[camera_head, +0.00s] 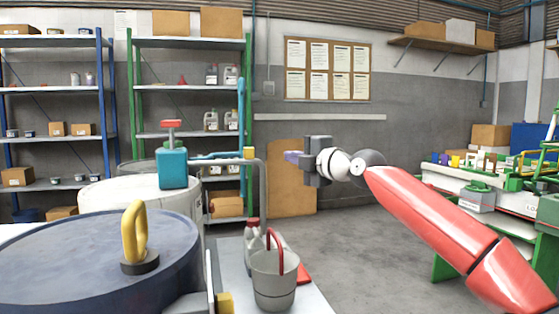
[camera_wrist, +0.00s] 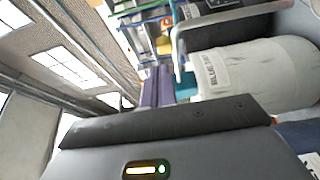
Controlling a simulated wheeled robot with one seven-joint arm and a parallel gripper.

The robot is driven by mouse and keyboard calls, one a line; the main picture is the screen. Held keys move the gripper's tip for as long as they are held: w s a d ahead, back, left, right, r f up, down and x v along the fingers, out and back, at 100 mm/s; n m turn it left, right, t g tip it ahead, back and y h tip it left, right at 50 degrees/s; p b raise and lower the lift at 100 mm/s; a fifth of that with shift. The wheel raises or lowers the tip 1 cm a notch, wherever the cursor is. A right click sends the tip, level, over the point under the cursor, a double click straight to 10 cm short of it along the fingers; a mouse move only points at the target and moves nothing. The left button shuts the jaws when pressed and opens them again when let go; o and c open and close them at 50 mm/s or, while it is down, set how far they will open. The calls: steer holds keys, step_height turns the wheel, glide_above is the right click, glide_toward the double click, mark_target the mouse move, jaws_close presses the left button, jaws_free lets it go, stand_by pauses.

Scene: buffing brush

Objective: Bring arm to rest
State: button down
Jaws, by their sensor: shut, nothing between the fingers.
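My gripper (camera_head: 291,157) is at the end of my red arm, raised in mid-air near the middle of the head view, and it points left. In the wrist view its two purple fingers (camera_wrist: 157,87) lie close together with nothing between them. It is shut and apart from every object around it. The wrist view is rolled on its side.
A blue drum (camera_head: 60,260) with a yellow handle (camera_head: 134,232) stands at the front left. A white drum (camera_head: 110,192) is behind it, with a teal pump (camera_head: 172,168). A grey bucket (camera_head: 274,281) stands on a bench. A green workbench (camera_head: 440,262) is at right. Floor between is open.

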steer(key=s+a+f+g+h, duration=0.2)
steer(key=s+a+f+g, duration=0.2)
steer(key=a+f, duration=0.8)
steer(key=s+a+f+m+g+h, duration=0.1)
steer(key=s+a+f+m+h, duration=0.2)
steer(key=f, duration=0.4)
steer(key=s+f+m+g+h, duration=0.1)
steer(key=s+f+g+h, duration=0.1)
steer(key=s+f, duration=0.35)
steer(key=s+d+f+m+h, duration=0.1)
steer(key=s+d+f+m, duration=0.2)
steer(key=s+d+m, duration=0.4)
steer(key=s+d+f+m+g+h, duration=0.1)
steer(key=s+d+f+m, duration=0.1)
steer(key=s+d+m, duration=0.5)
steer(key=s+d+f+m+g+h, duration=0.1)
steer(key=s+d+f+m, duration=0.2)
steer(key=s+d+m, duration=0.4)
steer(key=s, duration=0.8)
steer(key=shift+s+f+h, duration=0.2)
steer(key=shift+f+h, duration=0.1)
steer(key=shift+f, duration=0.05)
